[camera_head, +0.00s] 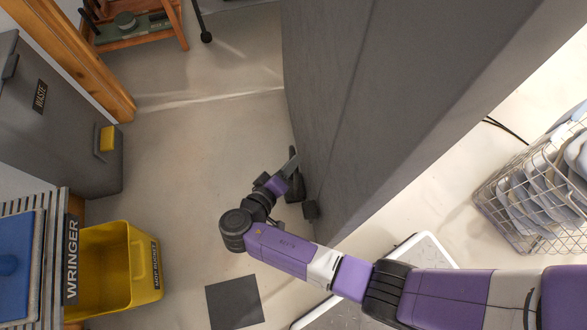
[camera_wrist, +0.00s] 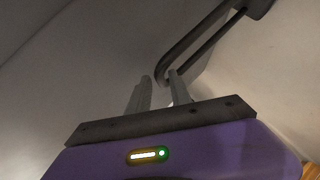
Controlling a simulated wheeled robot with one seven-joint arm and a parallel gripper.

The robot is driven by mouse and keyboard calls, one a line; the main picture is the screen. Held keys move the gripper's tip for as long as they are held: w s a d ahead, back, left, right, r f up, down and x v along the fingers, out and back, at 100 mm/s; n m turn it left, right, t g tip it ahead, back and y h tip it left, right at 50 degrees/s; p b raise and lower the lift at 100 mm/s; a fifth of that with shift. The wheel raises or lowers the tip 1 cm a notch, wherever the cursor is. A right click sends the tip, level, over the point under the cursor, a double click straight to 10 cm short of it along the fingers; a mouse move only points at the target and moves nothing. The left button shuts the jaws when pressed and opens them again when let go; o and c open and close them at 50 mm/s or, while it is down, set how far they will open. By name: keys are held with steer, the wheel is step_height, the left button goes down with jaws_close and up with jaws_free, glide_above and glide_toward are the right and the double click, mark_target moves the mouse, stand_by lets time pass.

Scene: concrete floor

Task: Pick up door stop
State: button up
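My gripper (camera_head: 280,183) is low beside the foot of a tall grey panel in the head view. In the wrist view its two grey fingers (camera_wrist: 160,82) stand apart, with a narrow light gap between them. A dark, slotted, bar-like piece (camera_wrist: 205,42), which may be the door stop, slants up to the right just beyond the fingertips.
The grey panel (camera_head: 345,90) rises close to the right of my gripper. A yellow mop bucket (camera_head: 120,265) and a grey waste bin (camera_head: 60,130) stand left. A wire dish basket (camera_head: 540,190) is at right. A dark square (camera_head: 234,302) lies on the floor. The middle floor is clear.

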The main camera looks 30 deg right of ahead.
steer(key=shift+b+x, duration=0.35)
steer(key=shift+x, duration=1.15)
steer(key=shift+c, duration=0.5)
jaws_close()
steer(key=shift+r, duration=0.1)
